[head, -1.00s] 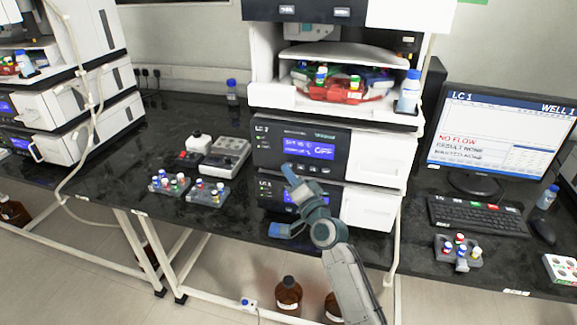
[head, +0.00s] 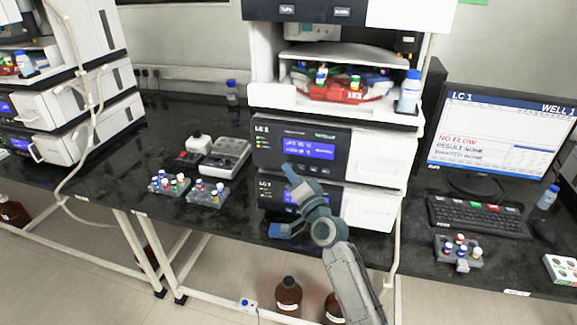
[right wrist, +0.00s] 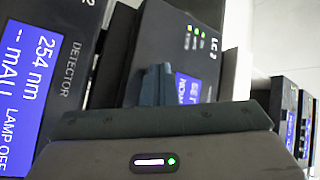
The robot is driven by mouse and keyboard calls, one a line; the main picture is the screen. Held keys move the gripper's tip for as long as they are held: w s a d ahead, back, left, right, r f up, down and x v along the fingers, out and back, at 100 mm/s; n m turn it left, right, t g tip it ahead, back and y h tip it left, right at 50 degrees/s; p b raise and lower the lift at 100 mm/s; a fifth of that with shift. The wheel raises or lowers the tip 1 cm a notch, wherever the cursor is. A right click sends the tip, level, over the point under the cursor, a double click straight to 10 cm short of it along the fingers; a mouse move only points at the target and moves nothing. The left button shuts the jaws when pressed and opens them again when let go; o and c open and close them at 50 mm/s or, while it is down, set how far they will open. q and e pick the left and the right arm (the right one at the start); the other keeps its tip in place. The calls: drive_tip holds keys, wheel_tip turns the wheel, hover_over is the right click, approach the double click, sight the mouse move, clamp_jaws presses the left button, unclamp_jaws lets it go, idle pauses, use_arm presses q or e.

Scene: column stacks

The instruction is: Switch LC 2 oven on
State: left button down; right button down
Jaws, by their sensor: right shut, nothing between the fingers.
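In the head view a stack has two similar oven modules with blue screens and white doors. The upper module (head: 335,171) has a label that looks like LC 2, small and blurred; its screen is lit. The lower module (head: 333,188) is partly hidden by my right gripper (head: 290,172). This gripper is shut and empty, its tip in front of the stack near the lower edge of the upper module; contact cannot be told. In the right wrist view its tip (right wrist: 155,85) stands before an LC module (right wrist: 208,65) with green and yellow lamps. My left gripper is not in view.
A white tray section (head: 265,94) with vials and a bottle sits above the ovens. Vial racks (head: 208,198) and a grey device (head: 224,157) stand left of them. A monitor (head: 500,135) and keyboard (head: 478,215) stand at right. The wrist view shows a detector (right wrist: 75,50) reading LAMP OFF.

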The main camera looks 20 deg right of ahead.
drive_tip(key=shift+s+a, duration=0.4)
drive_tip(key=shift+s, duration=0.2)
drive_tip(key=shift+s+a, duration=0.7)
drive_tip(key=shift+s, duration=0.35)
drive_tip(key=shift+s+a, duration=0.7)
drive_tip(key=shift+s, duration=0.3)
